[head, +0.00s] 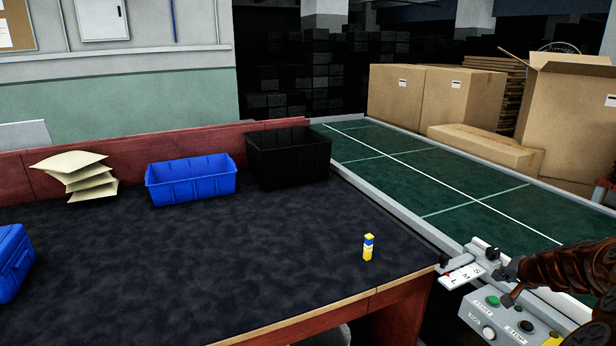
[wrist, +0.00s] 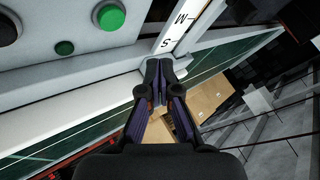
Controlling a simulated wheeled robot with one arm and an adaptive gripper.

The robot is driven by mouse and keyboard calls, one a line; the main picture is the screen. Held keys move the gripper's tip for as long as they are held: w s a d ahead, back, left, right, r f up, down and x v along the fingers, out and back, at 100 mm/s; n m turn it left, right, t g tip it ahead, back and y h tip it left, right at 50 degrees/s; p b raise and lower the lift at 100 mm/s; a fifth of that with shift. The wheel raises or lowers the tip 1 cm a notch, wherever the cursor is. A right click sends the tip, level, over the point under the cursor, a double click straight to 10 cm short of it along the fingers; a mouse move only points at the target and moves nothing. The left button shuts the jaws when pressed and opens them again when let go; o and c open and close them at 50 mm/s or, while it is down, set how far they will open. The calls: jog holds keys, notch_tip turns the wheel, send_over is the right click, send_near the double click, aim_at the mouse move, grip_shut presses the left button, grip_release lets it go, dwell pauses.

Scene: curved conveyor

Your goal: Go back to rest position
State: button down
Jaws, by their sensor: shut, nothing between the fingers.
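My gripper shows in the wrist view (wrist: 161,72), with its dark fingertips together and nothing between them. The tips appear at the end of the white strip lettered S and M (wrist: 186,30); I cannot tell whether they touch it. In the head view my dark brown arm comes in from the right edge, over the control box (head: 482,311). The lettered strip (head: 463,276) sits beside that box on the conveyor's near rail. The box carries a green start button (head: 493,300) and a black stop button (head: 526,326).
The green conveyor (head: 400,165) runs behind the dark table (head: 200,265). A small yellow, blue and white block stack (head: 368,248) stands near the table's right edge. A blue bin (head: 191,187), a black bin (head: 288,160) and paper envelopes (head: 78,175) sit at the back. Cardboard boxes (head: 462,100) stand beyond.

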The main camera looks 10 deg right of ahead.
jog(key=a+r+n+g+y+p, duration=0.15)
jog(key=a+r, duration=0.25)
jog(key=a, duration=0.7)
jog(key=a+r+n+y+p, duration=0.1)
jog(key=a+r+n+y, duration=0.2)
jog(key=a, duration=0.8)
jog(key=s+a+r+n+g+p, duration=0.1)
jog(key=s+a+r+g, duration=0.1)
jog(key=s+a, duration=0.35)
jog(key=s+a+r+n+g+p, duration=0.1)
jog(key=s+a+r+n, duration=0.15)
jog(key=a, duration=0.65)
jog(key=s+a+r+n+g+p, duration=0.15)
jog(key=s+a, duration=0.25)
jog(key=s, duration=0.4)
jog(key=s+a+r+g, duration=0.1)
jog(key=s+a+g, duration=0.1)
jog(key=s+a, duration=0.35)
jog(key=s+d+g+h+p, duration=0.2)
jog(key=s+d+g+h, duration=0.1)
jog(key=s, duration=1.4)
jog(key=shift+d+r+n, duration=0.15)
jog(key=shift+n, duration=0.2)
jog(key=shift+h, duration=0.25)
